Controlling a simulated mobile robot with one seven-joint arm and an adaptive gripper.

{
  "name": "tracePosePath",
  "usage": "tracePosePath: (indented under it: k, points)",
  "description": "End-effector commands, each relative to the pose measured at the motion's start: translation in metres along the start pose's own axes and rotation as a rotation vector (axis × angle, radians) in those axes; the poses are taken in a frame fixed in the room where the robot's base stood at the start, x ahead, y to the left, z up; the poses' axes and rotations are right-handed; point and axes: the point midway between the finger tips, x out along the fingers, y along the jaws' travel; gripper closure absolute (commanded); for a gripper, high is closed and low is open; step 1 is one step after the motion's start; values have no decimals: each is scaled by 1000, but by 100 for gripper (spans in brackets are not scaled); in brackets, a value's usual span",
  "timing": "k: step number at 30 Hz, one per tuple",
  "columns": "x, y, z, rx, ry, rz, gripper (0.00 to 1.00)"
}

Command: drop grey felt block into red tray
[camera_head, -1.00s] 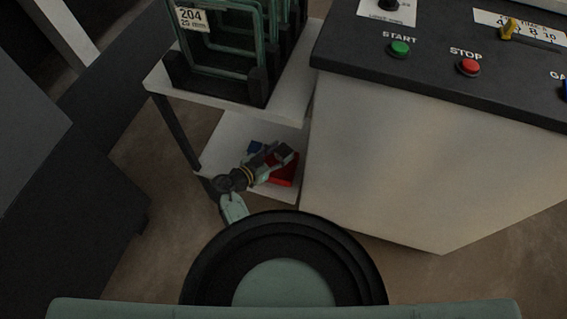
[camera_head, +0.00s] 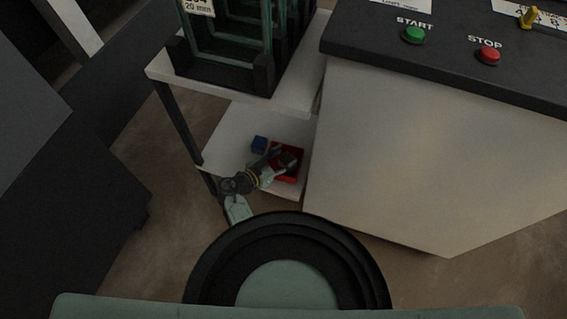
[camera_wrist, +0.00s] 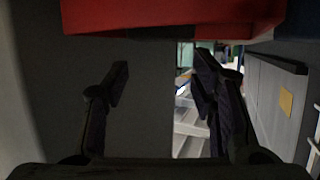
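The red tray (camera_head: 291,176) sits on the lower white shelf of the rack, and its red wall (camera_wrist: 160,14) fills the top of the wrist view. A small dark block (camera_head: 289,158), which looks like the grey felt block, appears to lie inside the tray, partly hidden by my fingers. My gripper (camera_head: 277,163) is at the tray's left side, pointing in over it. In the wrist view my gripper (camera_wrist: 162,78) has its two fingers apart, with nothing between them.
A blue block (camera_head: 259,144) lies on the lower shelf (camera_head: 228,143) left of the tray. The upper shelf (camera_head: 292,100) with dark green frames overhangs behind. The pale machine cabinet (camera_head: 410,160) with START and STOP buttons stands close on the right.

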Motion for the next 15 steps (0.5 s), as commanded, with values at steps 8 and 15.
tracePosePath:
  k: [8,15]
  points:
    - [0,0,0,0,0,0,31]
    - [-1,0,0,-1,-1,0,31]
